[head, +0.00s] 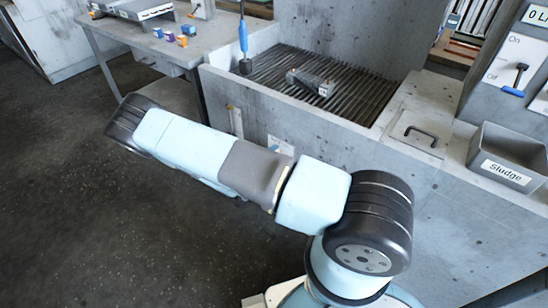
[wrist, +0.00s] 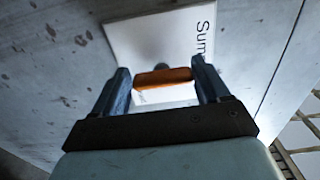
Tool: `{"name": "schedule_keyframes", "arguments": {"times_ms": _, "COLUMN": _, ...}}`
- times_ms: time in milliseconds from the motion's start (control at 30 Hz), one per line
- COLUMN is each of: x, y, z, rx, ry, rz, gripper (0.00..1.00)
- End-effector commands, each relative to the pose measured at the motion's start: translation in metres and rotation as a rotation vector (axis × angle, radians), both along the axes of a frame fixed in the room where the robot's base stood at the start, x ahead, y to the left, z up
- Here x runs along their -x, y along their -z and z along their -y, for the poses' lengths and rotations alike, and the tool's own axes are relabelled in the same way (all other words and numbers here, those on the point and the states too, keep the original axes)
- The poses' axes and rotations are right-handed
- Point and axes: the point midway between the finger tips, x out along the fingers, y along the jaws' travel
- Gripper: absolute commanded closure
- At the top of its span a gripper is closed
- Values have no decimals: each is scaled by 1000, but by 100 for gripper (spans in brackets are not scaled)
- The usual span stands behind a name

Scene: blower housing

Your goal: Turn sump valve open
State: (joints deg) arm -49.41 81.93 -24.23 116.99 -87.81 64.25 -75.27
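The sump valve's orange handle (wrist: 163,76) shows in the wrist view in front of a white plate (wrist: 140,38) whose visible lettering reads "Sum". The handle lies crosswise between the two fingers of my gripper (wrist: 160,70). The fingers stand wide apart, one at each end of the handle. The right finger is very close to its end; I cannot tell whether it touches. In the head view a white plate (head: 281,146) shows on the concrete side wall, partly behind my arm. My gripper and the handle are hidden there.
A concrete basin with a slatted grate (head: 345,92) stands behind my arm, with a grey metal part (head: 311,82) on the grate. A blue-handled tool (head: 243,38) stands at its left corner. A sludge bin (head: 507,158) is at right. A table (head: 210,40) holds small coloured blocks.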

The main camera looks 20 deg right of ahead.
Motion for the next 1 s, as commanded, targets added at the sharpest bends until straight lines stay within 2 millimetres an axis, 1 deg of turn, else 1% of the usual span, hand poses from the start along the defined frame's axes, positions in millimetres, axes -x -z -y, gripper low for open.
{"name": "schedule_keyframes", "arguments": {"times_ms": 33, "x": 1, "y": 2, "z": -1, "rx": -3, "ry": -2, "rz": -5, "gripper": 22}}
{"name": "schedule_keyframes", "arguments": {"times_ms": 233, "x": 1, "y": 1, "z": 0, "rx": -1, "ry": 0, "rz": -2, "gripper": 3}}
{"name": "schedule_keyframes", "arguments": {"times_ms": 467, "x": 1, "y": 0, "z": 0, "rx": 0, "ry": 1, "rz": 0, "gripper": 2}}
{"name": "schedule_keyframes", "arguments": {"times_ms": 567, "x": 3, "y": 0, "z": -3, "rx": 0, "ry": 1, "rz": 0, "gripper": 2}}
{"name": "schedule_keyframes", "arguments": {"times_ms": 667, "x": 8, "y": 0, "z": -11, "rx": 0, "ry": 0, "rz": 0, "gripper": 2}}
{"name": "schedule_keyframes", "arguments": {"times_ms": 767, "x": 17, "y": 0, "z": -24, "rx": 1, "ry": -1, "rz": -1, "gripper": 2}}
{"name": "schedule_keyframes", "arguments": {"times_ms": 1000, "x": 45, "y": 1, "z": -63, "rx": -1, "ry": -2, "rz": -1, "gripper": 2}}
